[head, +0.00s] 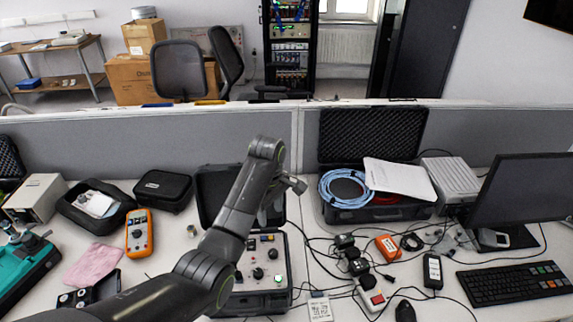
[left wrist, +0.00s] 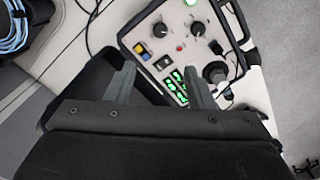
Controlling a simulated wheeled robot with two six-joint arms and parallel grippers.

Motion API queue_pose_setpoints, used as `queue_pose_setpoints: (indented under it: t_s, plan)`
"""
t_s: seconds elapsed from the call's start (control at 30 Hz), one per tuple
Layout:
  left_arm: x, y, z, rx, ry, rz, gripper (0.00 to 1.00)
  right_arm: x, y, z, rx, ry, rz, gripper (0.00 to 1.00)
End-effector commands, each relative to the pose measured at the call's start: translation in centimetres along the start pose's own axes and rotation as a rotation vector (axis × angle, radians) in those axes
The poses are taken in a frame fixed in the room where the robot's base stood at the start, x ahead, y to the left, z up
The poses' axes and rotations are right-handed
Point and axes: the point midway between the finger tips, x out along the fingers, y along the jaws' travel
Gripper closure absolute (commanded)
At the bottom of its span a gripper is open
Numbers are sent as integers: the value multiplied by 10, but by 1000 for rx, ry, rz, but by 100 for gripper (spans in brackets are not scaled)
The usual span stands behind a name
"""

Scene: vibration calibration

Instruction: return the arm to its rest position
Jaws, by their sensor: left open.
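My left arm (head: 215,250) reaches in from the bottom left and bends at the wrist over the bench. My left gripper (head: 271,212) points down above the open case of the calibrator (head: 258,289), partly hidden behind my own arm. In the left wrist view, the two fingers of the gripper (left wrist: 160,84) are apart with nothing held between them. The calibrator panel (left wrist: 182,42) with knobs, coloured sockets and a lit green display shows beyond the fingertips. My right gripper is not in view.
A multimeter (head: 139,233), a black pouch (head: 163,190) and a pink cloth (head: 93,264) lie at left. A case with blue cable (head: 343,188), black adapters, cables, a monitor (head: 525,190) and a keyboard (head: 512,283) fill the right. A grey partition (head: 200,142) stands behind.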

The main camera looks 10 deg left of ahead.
Motion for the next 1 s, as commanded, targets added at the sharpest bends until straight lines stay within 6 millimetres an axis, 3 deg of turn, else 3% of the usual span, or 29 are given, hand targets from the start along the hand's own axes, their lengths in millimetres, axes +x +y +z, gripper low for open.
queue_pose_setpoints:
  t_s: [0.17, 0.37, 0.5, 0.7, 0.87, 1.0]
  plan:
    - [7, -6, -1, 13, 0, 5, 52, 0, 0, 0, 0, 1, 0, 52]
    - [50, -51, -10, 117, 8, 44, 52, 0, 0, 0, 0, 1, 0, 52]
    - [82, -100, -14, 231, 36, 79, 52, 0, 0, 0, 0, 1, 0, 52]
    - [111, -178, -14, 398, 100, 111, 52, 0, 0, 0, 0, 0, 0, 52]
    - [120, -243, -7, 540, 162, 117, 52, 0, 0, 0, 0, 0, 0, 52]
    - [116, -299, 3, 670, 223, 108, 52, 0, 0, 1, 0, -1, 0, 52]
